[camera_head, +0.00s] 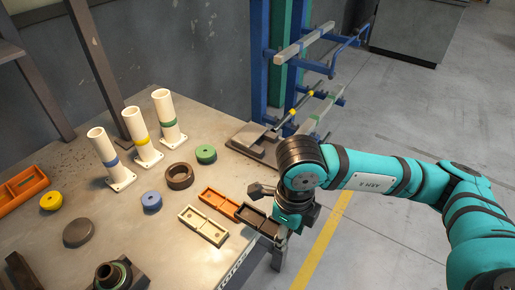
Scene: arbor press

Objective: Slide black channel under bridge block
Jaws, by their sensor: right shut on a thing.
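The black channel (257,219) is a dark, shallow tray-like piece near the right edge of the table. My right gripper (268,205) is over its right end and shut on it; the wrist and arm hide part of both. The channel's left end is close to the orange channel. The bridge block (256,139), as far as I can tell, is the grey stepped block at the table's back right corner, behind my gripper and apart from the channel. My left gripper is not in view.
An orange channel (220,202) and a cream channel (203,226) lie left of the black one. A dark ring (180,176), a green disc (206,154) and white posts (143,136) stand farther back.

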